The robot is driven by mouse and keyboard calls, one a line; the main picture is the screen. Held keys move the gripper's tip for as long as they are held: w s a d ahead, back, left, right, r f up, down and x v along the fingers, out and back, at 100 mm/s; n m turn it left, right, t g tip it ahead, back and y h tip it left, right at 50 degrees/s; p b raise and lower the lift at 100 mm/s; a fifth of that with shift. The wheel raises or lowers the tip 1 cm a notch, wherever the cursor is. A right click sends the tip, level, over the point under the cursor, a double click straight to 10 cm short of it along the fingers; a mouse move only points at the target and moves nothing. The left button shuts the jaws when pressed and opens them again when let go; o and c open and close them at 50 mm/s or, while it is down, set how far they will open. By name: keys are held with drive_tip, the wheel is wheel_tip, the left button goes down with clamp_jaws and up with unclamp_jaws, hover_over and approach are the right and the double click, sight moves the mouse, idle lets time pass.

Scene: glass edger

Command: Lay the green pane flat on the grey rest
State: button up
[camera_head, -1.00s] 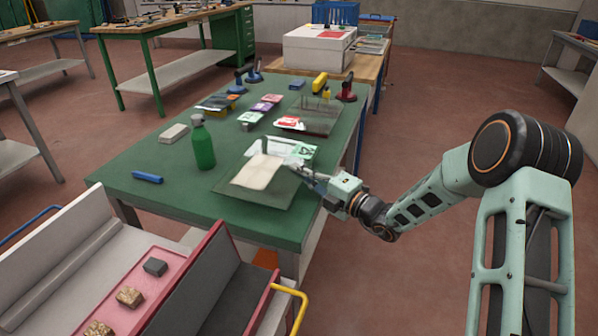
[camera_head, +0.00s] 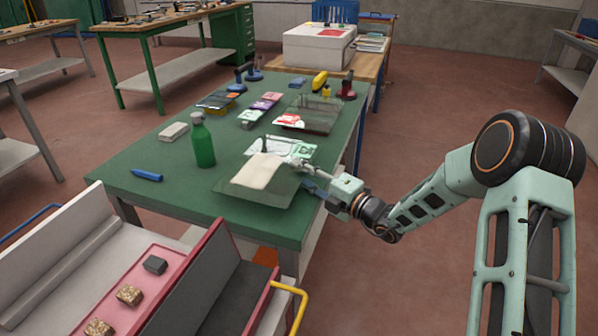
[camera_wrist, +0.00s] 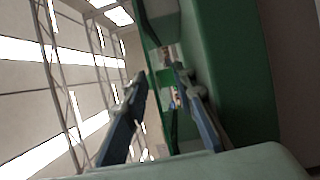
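A flat, see-through grey-green sheet (camera_head: 254,193), which looks like the green pane, lies near the front right of the green table. A cream cloth (camera_head: 257,171) covers part of it. My gripper (camera_head: 306,175) is low beside the sheet's right side. In the wrist view my gripper (camera_wrist: 163,100) has its two blue-padded fingers apart, with nothing visible held between them. Whether a finger touches the sheet or cloth is too small to tell. I cannot tell for sure which thing is the grey rest; a trolley with grey panels (camera_head: 200,282) stands at the lower left.
A green bottle (camera_head: 202,144), a blue marker-like item (camera_head: 146,175) and a pale block (camera_head: 173,131) stand or lie on the table (camera_head: 135,198). The table's front left is mostly clear.

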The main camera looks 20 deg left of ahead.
drive_tip(key=v, duration=1.1)
drive_tip(key=shift+s+d, duration=0.15)
drive_tip(key=shift+d, duration=0.05)
drive_tip(key=shift+r, duration=0.1)
